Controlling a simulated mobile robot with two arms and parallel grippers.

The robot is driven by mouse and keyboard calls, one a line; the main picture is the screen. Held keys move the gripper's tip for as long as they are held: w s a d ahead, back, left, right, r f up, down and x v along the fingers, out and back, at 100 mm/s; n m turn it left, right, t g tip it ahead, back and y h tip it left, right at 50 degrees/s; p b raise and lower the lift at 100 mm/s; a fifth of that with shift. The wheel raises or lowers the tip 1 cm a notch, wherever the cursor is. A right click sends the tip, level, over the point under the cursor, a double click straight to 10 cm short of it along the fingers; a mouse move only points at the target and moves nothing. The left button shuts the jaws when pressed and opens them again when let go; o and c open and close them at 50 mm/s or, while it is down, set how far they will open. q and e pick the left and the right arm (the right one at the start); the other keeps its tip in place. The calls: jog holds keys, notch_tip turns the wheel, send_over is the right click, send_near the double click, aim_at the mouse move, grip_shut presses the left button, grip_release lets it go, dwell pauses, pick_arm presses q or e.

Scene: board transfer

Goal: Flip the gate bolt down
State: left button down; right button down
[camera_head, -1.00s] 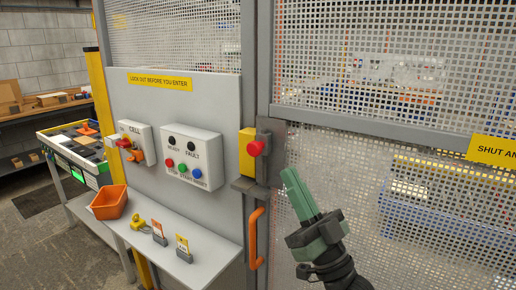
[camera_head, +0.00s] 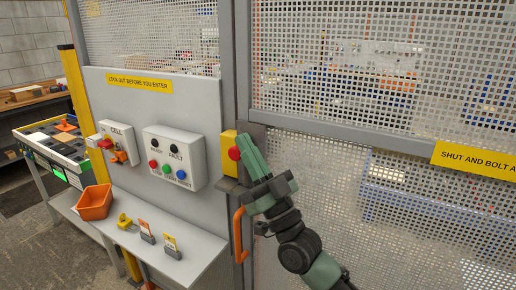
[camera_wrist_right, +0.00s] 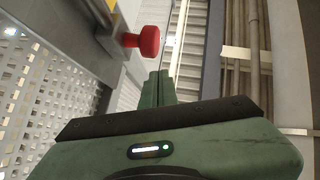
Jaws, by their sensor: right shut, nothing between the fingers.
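The gate bolt's red knob (camera_head: 235,153) sticks out from a yellow housing (camera_head: 228,139) at the gate's left edge, above the orange handle. The knob also shows in the wrist view (camera_wrist_right: 149,41), just left of my fingertips. My right gripper (camera_head: 246,141) is shut and empty, its green fingers pointing up. In the head view its fingertips are beside the knob and hide part of the bolt's right side. In the wrist view the closed fingers (camera_wrist_right: 158,78) sit close to the knob; I cannot tell whether they touch it. My left gripper is not in view.
The mesh gate (camera_head: 350,200) and the orange handle (camera_head: 238,236) are close to my right arm. Left of them are a control box (camera_head: 174,158), a cell switch (camera_head: 118,145) and a shelf (camera_head: 185,245) with an orange bin (camera_head: 95,202) and several tags.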

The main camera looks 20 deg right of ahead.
jog(key=shift+w+a+f, duration=0.1)
jog(key=shift+w+f, duration=0.15)
jog(key=shift+f, duration=0.3)
jog(key=shift+w+f, duration=0.2)
jog(key=shift+f, duration=0.3)
notch_tip(320, 180, down, 5)
jog(key=b, duration=0.4)
